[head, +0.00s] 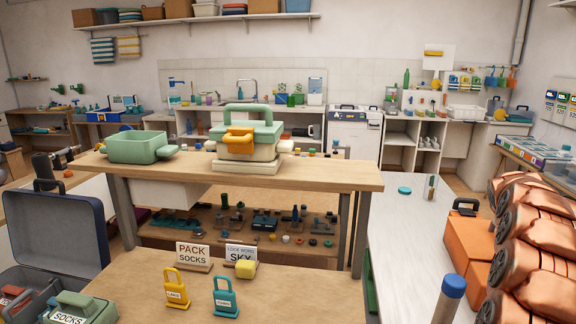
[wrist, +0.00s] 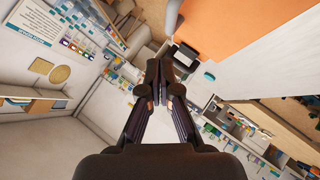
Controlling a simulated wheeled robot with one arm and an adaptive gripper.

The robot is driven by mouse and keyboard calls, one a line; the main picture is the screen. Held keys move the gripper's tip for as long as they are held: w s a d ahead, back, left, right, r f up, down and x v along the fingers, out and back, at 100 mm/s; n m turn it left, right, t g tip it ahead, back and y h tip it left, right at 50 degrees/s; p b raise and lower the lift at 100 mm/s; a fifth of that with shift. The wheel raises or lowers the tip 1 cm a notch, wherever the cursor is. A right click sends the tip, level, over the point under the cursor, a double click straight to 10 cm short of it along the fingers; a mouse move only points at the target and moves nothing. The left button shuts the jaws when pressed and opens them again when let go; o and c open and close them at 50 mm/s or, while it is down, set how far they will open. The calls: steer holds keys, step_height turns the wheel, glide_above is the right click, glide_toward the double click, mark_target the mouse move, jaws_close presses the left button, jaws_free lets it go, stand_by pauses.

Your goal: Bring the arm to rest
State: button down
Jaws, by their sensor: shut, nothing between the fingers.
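My gripper (wrist: 165,78) shows in the wrist view, with its dark fingers together and nothing between them. Its tips are at mid-picture, apart from any object I can see. The wrist view is steeply tilted, with room walls and shelves beyond the fingers. I cannot make out my gripper in the head view.
A wooden bench (head: 330,175) bears a green-lidded box (head: 262,130) and a green tub (head: 138,147). A nearer table (head: 130,285) holds yellow (head: 177,291) and teal (head: 225,299) padlocks. An open suitcase (head: 55,235) is at left. A white counter (head: 400,235) has bare room.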

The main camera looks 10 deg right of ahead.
steer(key=s+a+r+g+y+p, duration=0.1)
steer(key=s+a+y, duration=0.3)
steer(key=a, duration=1.2)
steer(key=s+a+g+y+p, duration=0.15)
steer(key=s+a, duration=0.55)
steer(key=a, duration=0.9)
steer(key=s+a+f+g+y+p, duration=0.1)
steer(key=s+a+g, duration=0.1)
steer(key=s+a, duration=0.5)
steer(key=s+a+f+g+y+p, duration=0.1)
steer(key=s+a, duration=0.6)
steer(key=s, duration=0.9)
steer(key=s+a+f+g+y+p, duration=0.1)
steer(key=s+a+g, duration=0.2)
steer(key=s+a, duration=0.5)
steer(key=s, duration=0.4)
steer(key=shift+f, duration=0.15)
